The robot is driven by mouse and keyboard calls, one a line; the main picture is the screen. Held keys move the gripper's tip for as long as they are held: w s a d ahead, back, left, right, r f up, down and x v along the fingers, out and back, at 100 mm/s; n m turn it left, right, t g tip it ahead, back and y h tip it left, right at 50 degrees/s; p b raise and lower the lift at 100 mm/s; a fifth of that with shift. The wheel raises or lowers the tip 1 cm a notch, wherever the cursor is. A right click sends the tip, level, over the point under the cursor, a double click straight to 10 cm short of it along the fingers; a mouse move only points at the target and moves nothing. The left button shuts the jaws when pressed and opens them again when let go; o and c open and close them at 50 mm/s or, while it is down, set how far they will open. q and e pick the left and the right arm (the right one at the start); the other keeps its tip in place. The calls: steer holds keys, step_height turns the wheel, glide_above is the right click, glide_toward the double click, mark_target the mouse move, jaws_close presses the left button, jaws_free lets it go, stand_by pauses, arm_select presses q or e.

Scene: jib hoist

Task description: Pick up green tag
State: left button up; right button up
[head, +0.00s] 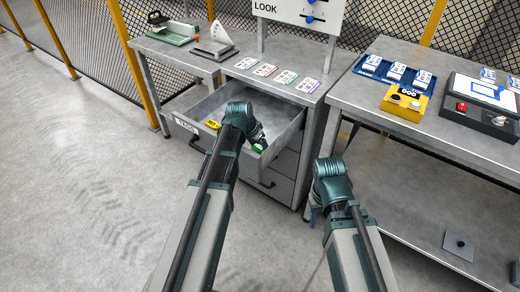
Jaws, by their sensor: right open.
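The green tag (259,147) shows at the front right inside the open drawer (285,138), which carries a label reading TAGS. My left gripper (257,138) reaches down into the drawer right at the green tag. The wrist hides most of its fingers, so I cannot tell whether they are open or closed on the tag. A yellow tag (212,124) lies in the drawer to the left of my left wrist. My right gripper (314,215) is open, pointing down in front of the gap between the benches, mostly hidden by its own wrist.
Several cards (265,70) lie in a row on the left bench, below a LOOK board (296,12). The floor at left is clear.

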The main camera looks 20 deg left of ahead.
mark_target(259, 149)
arm_select(q)
steer(key=c, duration=0.5)
steer(key=shift+r, duration=0.1)
step_height(259, 149, up, 10)
steer(key=p, duration=1)
